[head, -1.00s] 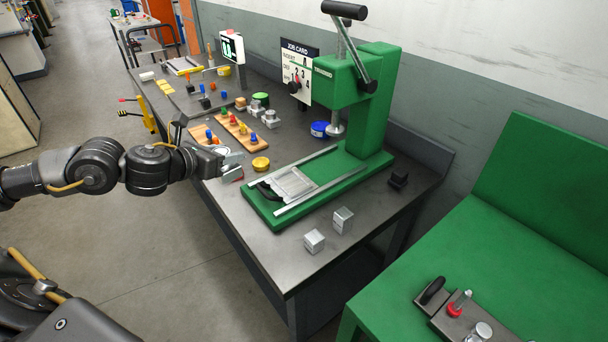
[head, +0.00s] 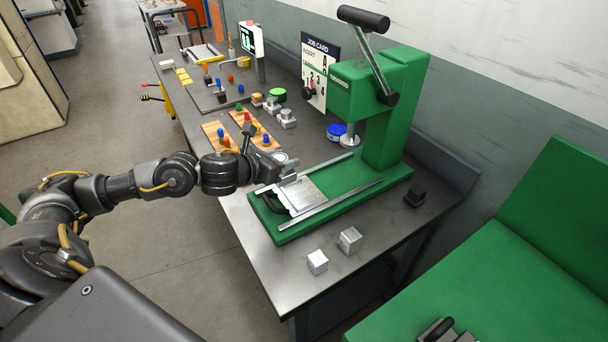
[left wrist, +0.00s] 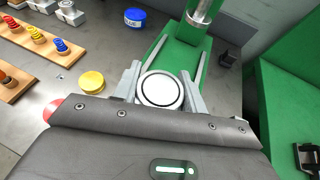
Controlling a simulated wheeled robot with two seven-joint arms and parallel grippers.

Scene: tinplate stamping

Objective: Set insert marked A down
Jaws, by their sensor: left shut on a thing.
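My left gripper (head: 286,174) is shut on a round insert (left wrist: 160,91) with a pale disc face and a dark ring, seen between the fingers in the left wrist view. No letter can be read on it. In the head view the gripper is over the near left end of the green press (head: 385,110), close to the grey slide plate (head: 308,196) between two rails. I cannot tell whether the insert touches anything below. My right gripper is not in view.
Two metal blocks (head: 350,240) stand on the bench (head: 265,262) in front of the press. A yellow tin (left wrist: 91,82) and wooden boards with coloured pegs (left wrist: 32,45) lie left of the gripper. A blue tin (head: 336,131) and a job card (head: 318,75) are behind.

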